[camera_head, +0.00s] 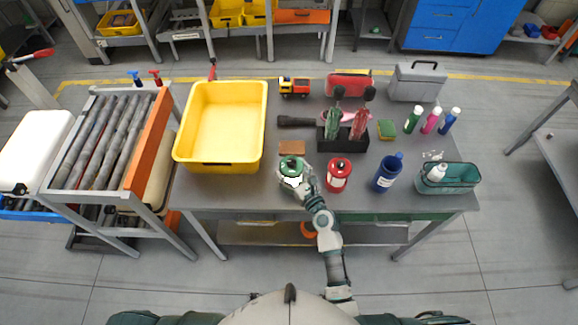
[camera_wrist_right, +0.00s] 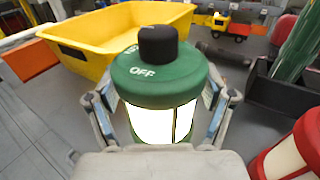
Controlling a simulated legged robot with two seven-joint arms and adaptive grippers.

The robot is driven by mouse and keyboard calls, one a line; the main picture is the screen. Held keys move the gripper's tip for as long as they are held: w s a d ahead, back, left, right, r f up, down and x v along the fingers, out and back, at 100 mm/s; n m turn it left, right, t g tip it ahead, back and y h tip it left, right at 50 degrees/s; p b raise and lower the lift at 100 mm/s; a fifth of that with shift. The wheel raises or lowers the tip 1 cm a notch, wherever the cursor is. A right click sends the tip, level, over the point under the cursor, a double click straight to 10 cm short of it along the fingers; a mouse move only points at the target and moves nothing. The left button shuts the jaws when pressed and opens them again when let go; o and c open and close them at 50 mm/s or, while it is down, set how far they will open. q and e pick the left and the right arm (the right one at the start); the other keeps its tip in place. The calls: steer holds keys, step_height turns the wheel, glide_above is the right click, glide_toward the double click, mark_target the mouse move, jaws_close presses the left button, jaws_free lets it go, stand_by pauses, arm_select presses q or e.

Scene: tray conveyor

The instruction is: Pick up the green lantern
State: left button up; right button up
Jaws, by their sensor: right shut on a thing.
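The green lantern (camera_head: 291,166) has a green cap, a black knob and glowing white sides. It stands near the front edge of the grey table, to the right of the yellow bin. My right gripper (camera_head: 297,183) is at the lantern. In the right wrist view the lantern (camera_wrist_right: 160,85) fills the middle, with a finger on each side of its lit body; the right gripper (camera_wrist_right: 165,125) is shut on it. The lantern looks upright; its base is hidden, so I cannot tell whether it touches the table. My left gripper is not in view.
A yellow bin (camera_head: 178,158) stands left of the lantern. A red lantern (camera_head: 338,174) is close on the right, then a blue bottle (camera_head: 387,173) and a teal basket (camera_head: 462,190). A brown block (camera_head: 291,147) lies just behind. A roller conveyor (camera_head: 157,128) stands left of the table.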

mark_target(292, 169)
steer(key=shift+s+r, duration=0.65)
steer(key=shift+s, duration=6.35)
steer(key=w, duration=0.5)
steer(key=w+f, duration=0.1)
steer(key=w, duration=0.4)
steer(key=w+f, duration=0.1)
steer(key=w, duration=0.4)
steer(key=shift+w+f, duration=0.1)
steer(key=shift+w, duration=0.2)
steer(key=shift+w+f, duration=0.1)
steer(key=shift+w, duration=0.1)
steer(key=shift+d+f, duration=0.3)
steer(key=shift+f, duration=0.65)
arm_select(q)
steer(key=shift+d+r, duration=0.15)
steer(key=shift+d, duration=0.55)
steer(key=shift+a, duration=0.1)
arm_select(e)
steer(key=shift+a, duration=0.15)
steer(key=shift+f, duration=0.1)
